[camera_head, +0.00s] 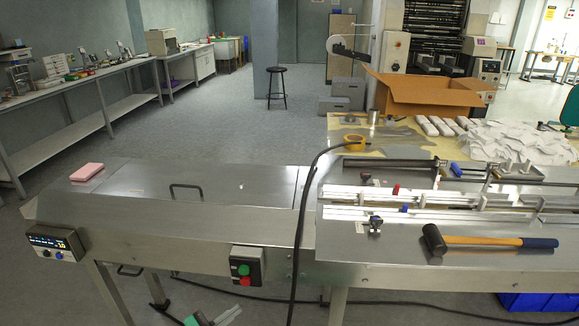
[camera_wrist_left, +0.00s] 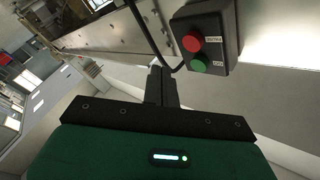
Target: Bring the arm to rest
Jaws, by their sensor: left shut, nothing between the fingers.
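My left gripper (camera_head: 198,318) shows only in part at the bottom edge of the head view, low in front of the metal machine table (camera_head: 130,195). In the left wrist view my left gripper (camera_wrist_left: 162,75) has its dark fingers together with nothing between them. The fingers point toward the machine's side, just beside the button box (camera_wrist_left: 207,38) with its red and green buttons; I cannot tell the exact gap. That button box also shows in the head view (camera_head: 247,266). My right gripper is not in view.
A black cable (camera_head: 304,210) hangs over the table front. A small control panel (camera_head: 55,244) juts out at the left end. A pink block (camera_head: 87,172) and a hammer (camera_head: 490,241) lie on top. The floor (camera_head: 200,130) behind the table is clear.

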